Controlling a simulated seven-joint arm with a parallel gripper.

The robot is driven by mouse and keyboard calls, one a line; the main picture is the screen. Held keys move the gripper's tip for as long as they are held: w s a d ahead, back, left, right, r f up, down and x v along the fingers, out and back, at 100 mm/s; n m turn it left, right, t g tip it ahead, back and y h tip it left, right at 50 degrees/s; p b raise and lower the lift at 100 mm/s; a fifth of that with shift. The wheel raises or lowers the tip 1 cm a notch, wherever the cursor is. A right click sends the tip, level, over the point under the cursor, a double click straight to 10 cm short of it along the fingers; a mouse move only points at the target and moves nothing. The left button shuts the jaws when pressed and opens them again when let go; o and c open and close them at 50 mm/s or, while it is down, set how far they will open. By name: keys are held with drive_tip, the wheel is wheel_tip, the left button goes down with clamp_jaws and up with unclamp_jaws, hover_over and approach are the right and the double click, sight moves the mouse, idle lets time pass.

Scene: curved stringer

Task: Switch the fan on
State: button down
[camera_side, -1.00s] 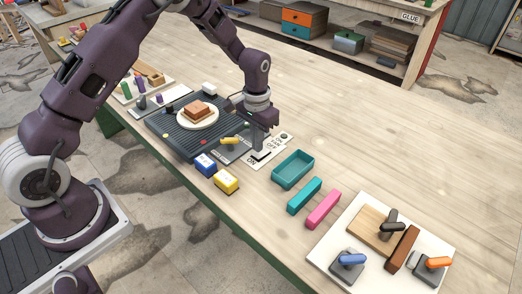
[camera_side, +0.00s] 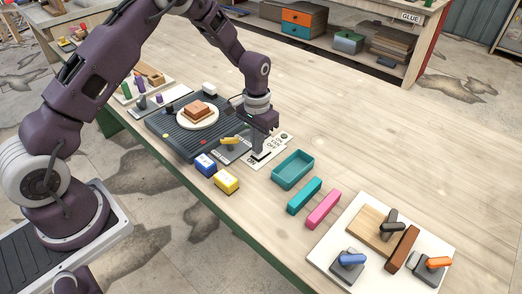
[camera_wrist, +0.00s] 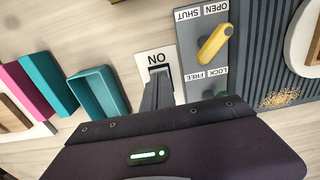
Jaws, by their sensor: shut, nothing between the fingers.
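The white switch plate (camera_side: 274,146) lies on the bench and carries small lettering, with ON at its near end. In the wrist view the plate (camera_wrist: 143,60) shows the word ON above a dark slot. My gripper (camera_side: 257,156) points down over the ON end of the plate, fingers together and empty. In the wrist view its fingertips (camera_wrist: 158,74) are at the dark slot, seemingly touching or just above it. The fingers hide most of the switch, so its position cannot be told. I cannot make out a fan.
A yellow lever (camera_wrist: 214,43) on a grey plate marked OPEN, SHUT, LOCK and FREE sits close beside the switch. A ribbed dark board (camera_side: 172,132) bears a plate with a brown block. A teal tray (camera_side: 293,169) stands to the right. The bench beyond is clear.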

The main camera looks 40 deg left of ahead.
drive_tip(key=shift+f, duration=0.6)
drive_tip(key=shift+r, duration=3.55)
drive_tip(key=s+d+r+t, duration=0.1)
drive_tip(key=s+r, duration=0.4)
drive_tip(key=r, duration=0.4)
drive_tip(key=s+r+t, duration=0.1)
drive_tip(key=s+r, duration=0.4)
drive_tip(key=r, duration=0.4)
drive_tip(key=s+r+t, duration=0.1)
drive_tip(key=s+r, duration=0.1)
drive_tip(key=s, duration=0.8)
drive_tip(key=s+d+r+t, duration=0.1)
drive_tip(key=s+r+t, duration=0.1)
drive_tip(key=s, duration=0.8)
drive_tip(key=shift+s+d+r+t, duration=0.15)
drive_tip(key=shift+s+d+t, duration=0.05)
drive_tip(key=shift+s+t, duration=0.1)
